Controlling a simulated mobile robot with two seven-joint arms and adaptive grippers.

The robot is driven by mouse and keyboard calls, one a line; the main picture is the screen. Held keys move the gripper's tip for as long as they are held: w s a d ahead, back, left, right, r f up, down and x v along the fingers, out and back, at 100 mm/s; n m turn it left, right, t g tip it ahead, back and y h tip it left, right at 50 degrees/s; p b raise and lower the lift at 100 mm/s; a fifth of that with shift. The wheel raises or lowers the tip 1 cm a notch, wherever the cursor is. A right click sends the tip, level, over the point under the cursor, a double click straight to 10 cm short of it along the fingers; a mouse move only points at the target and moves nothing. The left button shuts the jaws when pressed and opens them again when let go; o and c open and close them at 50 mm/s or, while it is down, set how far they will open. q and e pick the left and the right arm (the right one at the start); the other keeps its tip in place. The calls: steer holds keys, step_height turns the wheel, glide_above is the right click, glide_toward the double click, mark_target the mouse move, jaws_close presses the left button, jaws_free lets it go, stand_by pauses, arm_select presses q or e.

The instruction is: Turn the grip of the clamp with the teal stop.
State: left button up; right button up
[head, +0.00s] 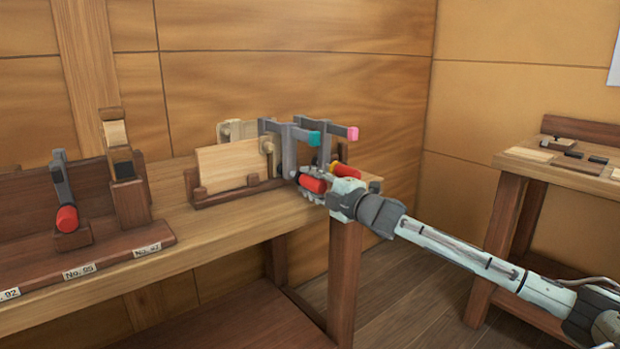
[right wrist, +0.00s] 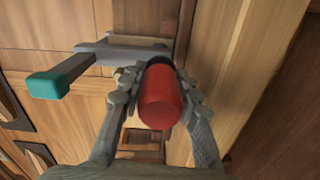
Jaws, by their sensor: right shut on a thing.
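The clamp with the teal stop (head: 313,138) stands at the right end of the wooden bench, in front of a clamp with a pink stop (head: 350,133). Its red grip (head: 313,184) points out toward the room. My right gripper (head: 321,186) is shut on this grip. In the right wrist view the red grip (right wrist: 161,98) lies between the two fingers of the gripper (right wrist: 160,82), and the teal stop (right wrist: 48,84) sticks out to the left. The fingers hide the grip's sides. My left gripper is not in view.
A pale board (head: 228,166) stands in a holder left of the clamps. Further left, a dark rack (head: 110,253) holds another red-gripped clamp (head: 66,205) and a wooden plane-like tool (head: 124,175). A second bench (head: 565,172) stands right, with open floor between.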

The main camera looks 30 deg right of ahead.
steer(key=n, duration=0.3)
steer(key=shift+r+p, duration=0.1)
steer(key=shift+p, duration=0.2)
steer(key=shift+n, duration=0.9)
steer(key=n, duration=0.2)
steer(key=shift+n, duration=0.3)
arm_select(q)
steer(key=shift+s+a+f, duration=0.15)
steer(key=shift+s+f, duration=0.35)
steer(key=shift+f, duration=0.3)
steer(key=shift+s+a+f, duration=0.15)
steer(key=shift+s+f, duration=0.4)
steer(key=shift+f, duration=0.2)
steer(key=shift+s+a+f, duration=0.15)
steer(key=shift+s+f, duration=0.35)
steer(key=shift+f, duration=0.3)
arm_select(e)
steer(key=shift+n, duration=1.7)
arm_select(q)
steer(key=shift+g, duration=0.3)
arm_select(e)
steer(key=shift+r, duration=0.1)
steer(key=o, duration=1.2)
steer(key=shift+w, duration=0.1)
steer(key=shift+c, duration=0.2)
steer(key=shift+f, duration=0.2)
